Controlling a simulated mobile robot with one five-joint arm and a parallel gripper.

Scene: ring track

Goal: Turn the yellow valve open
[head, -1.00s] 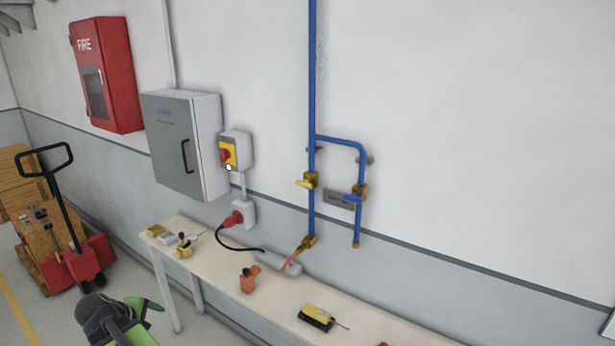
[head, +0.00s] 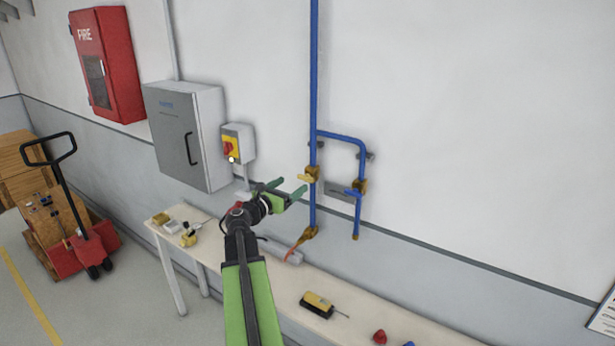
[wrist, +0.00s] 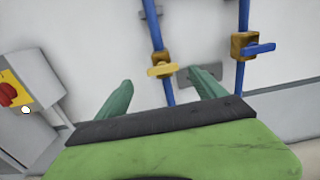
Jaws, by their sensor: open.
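The yellow valve (head: 306,177) is a short yellow lever on a brass body on the left blue pipe. Its handle sticks out to the left, across the pipe. In the wrist view the yellow handle (wrist: 160,71) shows above and between my two green fingertips.
A grey plate (head: 338,194) is on the wall between the valves. A red-and-yellow switch box (head: 238,146) and grey cabinet (head: 187,135) are to the left. The bench (head: 365,325) below holds a yellow tool (head: 317,304) and several small items. The wall at right is mostly clear.

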